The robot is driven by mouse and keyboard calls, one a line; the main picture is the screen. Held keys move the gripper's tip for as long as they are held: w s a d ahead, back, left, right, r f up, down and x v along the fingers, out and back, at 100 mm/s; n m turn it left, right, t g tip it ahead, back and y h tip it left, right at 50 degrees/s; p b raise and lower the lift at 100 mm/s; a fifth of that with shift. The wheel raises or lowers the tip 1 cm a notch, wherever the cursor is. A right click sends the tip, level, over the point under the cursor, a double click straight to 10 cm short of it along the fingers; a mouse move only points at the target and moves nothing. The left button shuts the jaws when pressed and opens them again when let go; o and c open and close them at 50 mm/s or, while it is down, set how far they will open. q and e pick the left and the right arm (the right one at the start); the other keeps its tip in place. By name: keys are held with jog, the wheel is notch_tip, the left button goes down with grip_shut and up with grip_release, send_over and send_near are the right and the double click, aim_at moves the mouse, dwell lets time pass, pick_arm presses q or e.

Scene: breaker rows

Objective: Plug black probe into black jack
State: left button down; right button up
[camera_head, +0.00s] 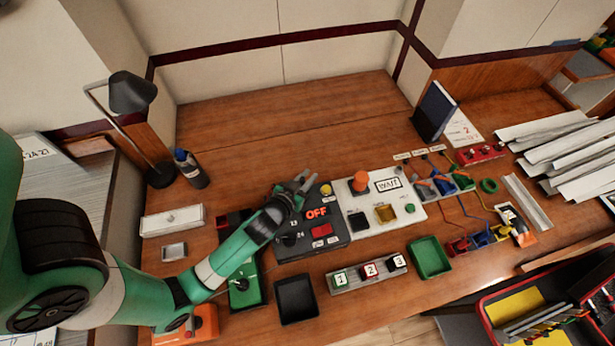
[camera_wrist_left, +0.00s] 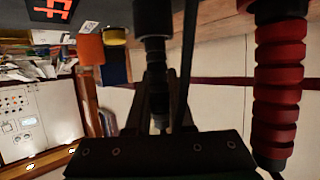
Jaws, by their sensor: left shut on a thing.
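My left gripper (camera_head: 300,183) is over the upper left part of the black meter panel (camera_head: 334,245), which carries a red OFF display (camera_head: 316,212). In the left wrist view, the gripper is shut on the black probe (camera_wrist_left: 154,60), a slim dark stick whose far end runs to the picture's top edge. In the head view, the probe cannot be made out against the gripper. I cannot tell the black jack apart; the gripper and arm cover part of the panel. A red ribbed probe (camera_wrist_left: 280,75) stands to the right in the wrist view. My right gripper is not in view.
A white panel (camera_head: 410,219) with an orange knob (camera_head: 360,181) adjoins on the right. A black lamp (camera_head: 132,95) and bottle (camera_head: 190,168) stand at the back left. A black tray (camera_head: 296,300) and green tray (camera_head: 429,257) lie in front. The back of the table is clear.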

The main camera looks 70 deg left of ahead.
pick_arm(q)
jog(key=shift+f, duration=0.2)
jog(key=c, duration=0.8)
grip_release()
jog(key=shift+r, duration=0.15)
jog(key=shift+s+d+r, duration=0.1)
jog(key=shift+s+r, duration=0.05)
jog(key=b+v, duration=0.1)
jog(key=v, duration=1)
jog(key=shift+s+d+r, duration=0.1)
jog(key=shift+s+d, duration=0.05)
jog(key=shift+s, duration=0.15)
